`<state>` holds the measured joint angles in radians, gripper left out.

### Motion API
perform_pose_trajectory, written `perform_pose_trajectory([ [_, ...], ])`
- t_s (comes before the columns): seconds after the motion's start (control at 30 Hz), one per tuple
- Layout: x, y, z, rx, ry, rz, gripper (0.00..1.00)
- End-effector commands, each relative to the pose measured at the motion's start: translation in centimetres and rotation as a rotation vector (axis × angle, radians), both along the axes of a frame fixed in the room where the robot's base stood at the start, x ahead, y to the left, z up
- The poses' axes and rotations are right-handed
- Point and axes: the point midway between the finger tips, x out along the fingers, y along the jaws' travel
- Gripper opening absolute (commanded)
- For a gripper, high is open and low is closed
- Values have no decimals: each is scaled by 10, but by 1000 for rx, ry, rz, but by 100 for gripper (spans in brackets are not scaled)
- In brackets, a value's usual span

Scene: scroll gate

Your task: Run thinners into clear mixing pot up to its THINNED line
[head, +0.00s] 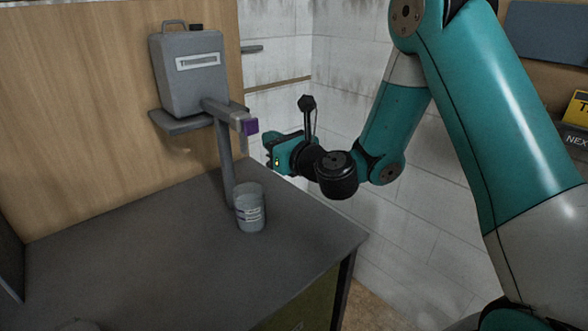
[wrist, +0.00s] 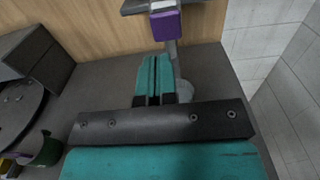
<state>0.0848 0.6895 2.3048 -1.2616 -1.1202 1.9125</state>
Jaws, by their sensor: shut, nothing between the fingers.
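A grey canister (head: 190,75) with a white label, its lettering hard to read, sits on a small wall shelf (head: 180,124). A grey tap arm with a purple end (head: 251,127) reaches out from it. The purple end also shows at the top of the wrist view (wrist: 166,26). The clear mixing pot (head: 249,212) stands upright on the table below the tap, with printed marks on its side. In the wrist view the pot (wrist: 184,90) is mostly hidden behind my fingers. My gripper (head: 268,153) is shut and empty, right of and slightly below the purple end, apart from it.
The grey table (head: 120,255) is largely clear in the head view. A grey post (head: 225,165) stands behind the pot. In the wrist view, a dark box (wrist: 30,50) and a green curved item (wrist: 42,150) lie at the left. A white block wall (head: 345,120) is behind my arm.

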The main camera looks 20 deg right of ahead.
Motion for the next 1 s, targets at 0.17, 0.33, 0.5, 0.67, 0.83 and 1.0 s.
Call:
perform_pose_trajectory([
  [0.17,-30,-16,-6,1,-1,-10,0],
  [0.33,-50,-22,-4,0,1,-9,0],
  [0.5,-58,-23,-1,1,1,-5,0],
  [0.67,-58,-22,0,1,1,-3,0],
  [0.83,-58,-22,0,1,1,-3,0],
  [1.0,-59,-19,1,-13,-3,7,0],
])
